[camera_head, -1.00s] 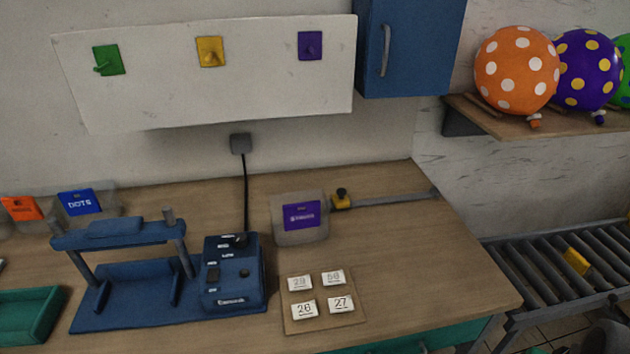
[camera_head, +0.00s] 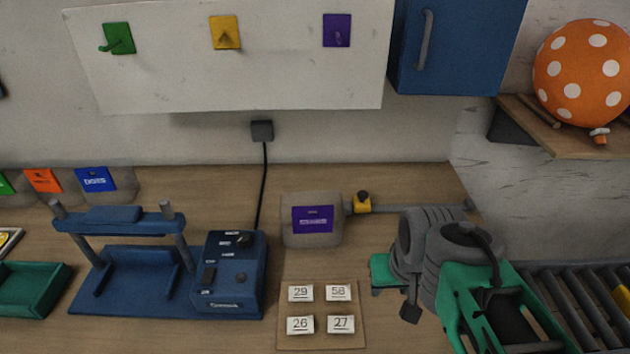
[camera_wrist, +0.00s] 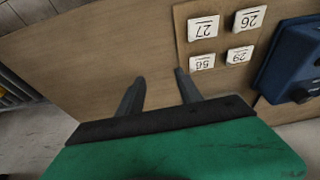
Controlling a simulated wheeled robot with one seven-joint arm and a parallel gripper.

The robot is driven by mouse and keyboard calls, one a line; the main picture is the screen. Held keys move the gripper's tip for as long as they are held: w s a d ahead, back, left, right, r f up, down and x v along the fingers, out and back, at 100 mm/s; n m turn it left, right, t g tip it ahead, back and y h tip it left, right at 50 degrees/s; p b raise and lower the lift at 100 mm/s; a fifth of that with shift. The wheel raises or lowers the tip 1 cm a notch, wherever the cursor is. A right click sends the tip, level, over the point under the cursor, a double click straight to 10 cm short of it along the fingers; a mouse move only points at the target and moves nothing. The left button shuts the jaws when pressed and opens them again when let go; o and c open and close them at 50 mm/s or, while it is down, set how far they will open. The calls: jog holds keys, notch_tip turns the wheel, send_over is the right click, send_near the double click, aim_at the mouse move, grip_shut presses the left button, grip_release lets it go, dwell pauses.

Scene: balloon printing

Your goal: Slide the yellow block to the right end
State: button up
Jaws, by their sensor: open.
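The small yellow block (camera_head: 361,204) with a black knob on top sits at the left end of a grey rail (camera_head: 420,208) along the back of the table. The rail runs right, and part of it is close behind my arm. My gripper (camera_head: 393,295) is over the table's right part, in front of the rail and apart from the block. In the wrist view, the two dark fingers of my gripper (camera_wrist: 161,92) are spread with bare wood between them. The block is not visible in the wrist view.
A clear holder with a purple card (camera_head: 313,219) stands just left of the block. Number tiles (camera_head: 328,308) lie on a board at the front; a blue press (camera_head: 135,285) stands left. A conveyor (camera_head: 595,300) is at right.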

jog(key=shift+o, duration=0.5)
jog(key=w+r+n+b, duration=0.1)
jog(key=w+r, duration=0.2)
jog(key=w, duration=1)
jog(key=shift+w+a+r+n+y+b, duration=0.25)
jog(key=shift+w+n+y+b, duration=0.05)
jog(key=shift+w+y+b, duration=0.1)
jog(key=n+y+b, duration=0.1)
jog(key=n+b, duration=0.1)
jog(key=n, duration=0.1)
send_near(363, 194)
jog(key=f, duration=0.1)
jog(key=shift+t, duration=0.4)
jog(key=p+x, duration=0.1)
jog(key=x, duration=0.6)
jog(key=shift+f, duration=0.2)
grip_shut()
